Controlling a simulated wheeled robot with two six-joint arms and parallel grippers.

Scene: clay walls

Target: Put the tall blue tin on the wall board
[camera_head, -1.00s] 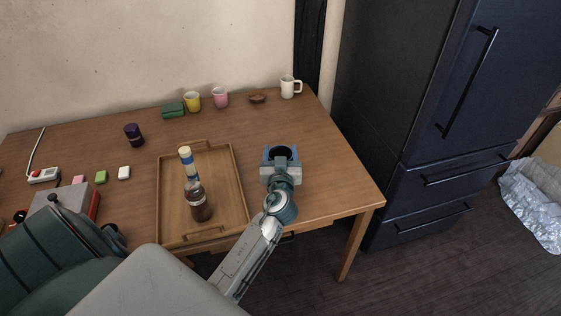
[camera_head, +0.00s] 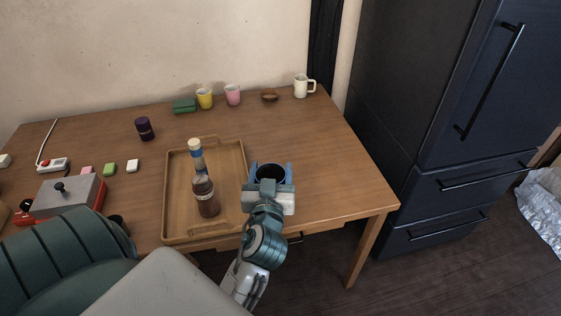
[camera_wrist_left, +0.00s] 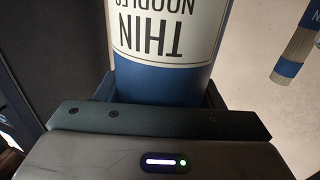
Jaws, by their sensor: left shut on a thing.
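My left gripper (camera_head: 270,187) is shut on the tall blue tin (camera_head: 270,173), right of the wooden tray near the table's front edge. In the head view I look down on the tin's dark round top; its body is mostly hidden by the gripper. In the left wrist view the tin (camera_wrist_left: 165,83) fills the middle between the fingers, blue with a white label reading "THIN NOODLES" upside down. I cannot tell its height above the table. The wall board does not show in either view. My right gripper is not in view.
A dark fridge (camera_head: 440,110) stands right. The table's right part is bare.

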